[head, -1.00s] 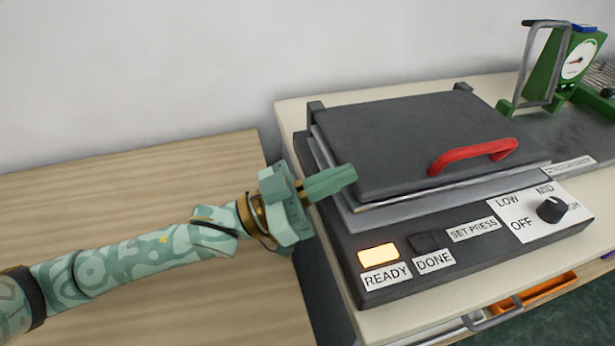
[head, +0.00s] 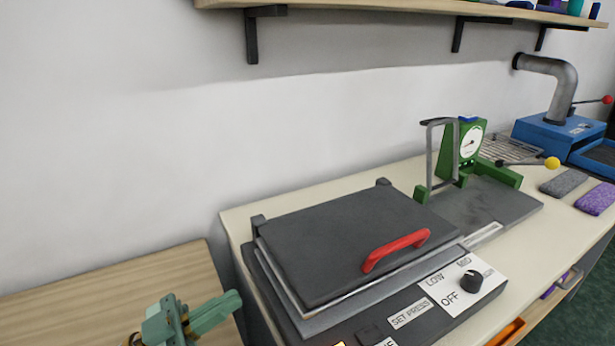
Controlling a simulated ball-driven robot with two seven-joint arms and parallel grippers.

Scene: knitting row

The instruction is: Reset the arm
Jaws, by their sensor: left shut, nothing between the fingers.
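My left gripper (head: 213,313) shows at the bottom left of the head view, over the wooden surface. Its pale green fingers are together, with nothing between them, and point right toward the press. The fingertips are just left of the press and appear apart from it. The press (head: 345,240) has a dark grey lid, lying down, with a red handle (head: 396,250). Its black knob (head: 470,281) sits on a white label with OFF, LOW and MID. The lower front of the press is cut off by the frame. My right gripper is not in view.
A wooden table (head: 110,290) is at the left. The press stands on a cream counter (head: 237,227). A green gauge stand (head: 468,150), a blue machine (head: 558,136), a grey block (head: 564,182) and a purple block (head: 596,199) are farther right. A shelf (head: 400,8) runs above.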

